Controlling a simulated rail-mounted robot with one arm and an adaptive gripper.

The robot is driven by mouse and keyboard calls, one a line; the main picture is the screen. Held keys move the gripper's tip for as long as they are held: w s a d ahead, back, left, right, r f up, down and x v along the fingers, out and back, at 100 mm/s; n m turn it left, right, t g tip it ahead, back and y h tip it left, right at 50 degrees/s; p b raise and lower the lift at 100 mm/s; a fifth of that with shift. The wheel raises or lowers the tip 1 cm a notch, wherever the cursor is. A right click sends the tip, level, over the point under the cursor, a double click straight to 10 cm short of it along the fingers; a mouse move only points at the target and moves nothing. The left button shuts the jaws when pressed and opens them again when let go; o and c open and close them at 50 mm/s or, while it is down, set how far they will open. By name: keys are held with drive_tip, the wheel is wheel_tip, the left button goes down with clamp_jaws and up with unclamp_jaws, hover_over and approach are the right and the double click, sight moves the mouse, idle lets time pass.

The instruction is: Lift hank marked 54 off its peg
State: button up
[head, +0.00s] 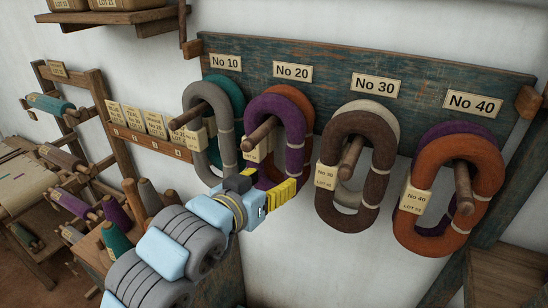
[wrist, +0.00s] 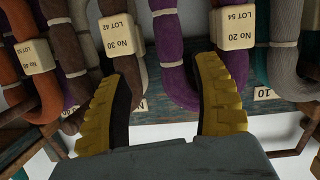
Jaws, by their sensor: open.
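The hank marked 54 is a purple loop (head: 297,125) hanging on the peg under the No 20 sign. Its cream tag (wrist: 235,25) reads No 20 LOT 54 in the wrist view, where the loop's lower part (wrist: 172,70) shows upside down. My gripper (head: 272,184) is open and empty at the bottom of this hank. In the wrist view the yellow fingers (wrist: 160,72) stand apart, with the purple yarn between and beyond them; contact cannot be told.
Grey and teal hanks (head: 196,135) hang to the left. A brown hank (head: 378,155) and an orange hank (head: 480,165) hang to the right, the brown one close by. The pegs are on a blue-green board (head: 330,72). Spools (head: 117,213) stand at lower left.

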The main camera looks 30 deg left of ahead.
wheel_tip(320, 180, down, 2)
drive_tip(key=s+g+y, duration=0.1)
drive_tip(key=s+g, duration=0.1)
drive_tip(key=s, duration=0.1)
drive_tip(key=p, duration=0.2)
approach(292, 176)
drive_tip(key=f+x, duration=0.1)
drive_tip(key=x, duration=0.7)
drive_tip(key=shift+w+a+f+p, duration=0.15)
drive_tip(key=shift+w+p, duration=0.2)
drive_tip(key=shift+w, duration=0.35)
drive_tip(key=shift+w+a+f+p, duration=0.1)
drive_tip(key=shift+w+p, duration=0.2)
drive_tip(key=shift+w, duration=0.4)
drive_tip(key=shift+x, duration=0.8)
drive_tip(key=c, duration=1)
